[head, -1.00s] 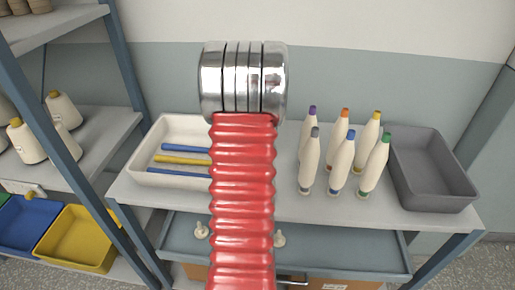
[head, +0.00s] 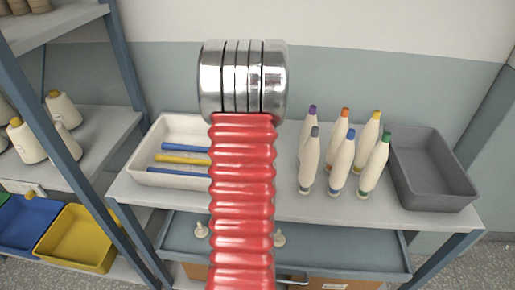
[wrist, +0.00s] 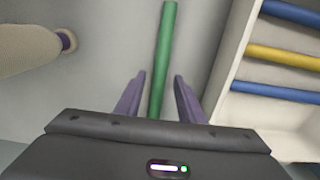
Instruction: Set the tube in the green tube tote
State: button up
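A green tube (wrist: 164,55) lies on the pale shelf top in the wrist view, running away from me. My gripper (wrist: 160,77) is open, with one purple finger on each side of the tube and a gap on both sides. In the head view the tube and my gripper are hidden behind my red arm. A green tote (head: 8,220) shows partly at the left edge of the head view, low on the left rack, beside a blue tote (head: 45,228) and a yellow tote (head: 80,240).
A white tray (head: 140,176) with blue and yellow tubes stands close on the left of my arm; it also shows in the wrist view (wrist: 232,62). Several bobbins (head: 342,160) with coloured tips and a grey bin (head: 435,190) stand on the right. A blue post (head: 90,165) fronts the rack.

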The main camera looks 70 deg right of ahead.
notch_tip(320, 180, up, 11)
dwell(0.4)
dwell(0.8)
jog(key=w+a+r+n+t+h, duration=0.1)
jog(key=w+a+r+n, duration=0.1)
jog(key=w+a, duration=0.55)
jog(key=w+a+r+n, duration=0.2)
jog(key=w+a+n, duration=0.15)
jog(key=a, duration=0.65)
jog(key=w+a+r+n+t+h, duration=0.1)
jog(key=w+a+r+n, duration=0.1)
jog(key=w+a, duration=0.55)
jog(key=s+a+f+n+t, duration=0.1)
jog(key=s+a+n, duration=0.1)
jog(key=a, duration=0.7)
jog(key=s+a+f+n+t+y, duration=0.1)
jog(key=s+a+n, duration=0.1)
jog(key=a, duration=0.8)
jog(key=s+a+f+n+t, duration=0.1)
jog(key=s+a+n, duration=0.2)
jog(key=a, duration=0.7)
jog(key=shift+f+n+t+y, duration=0.3)
jog(key=shift+n+y, duration=0.1)
jog(key=shift+n, duration=0.05)
jog(key=shift+o, duration=0.4)
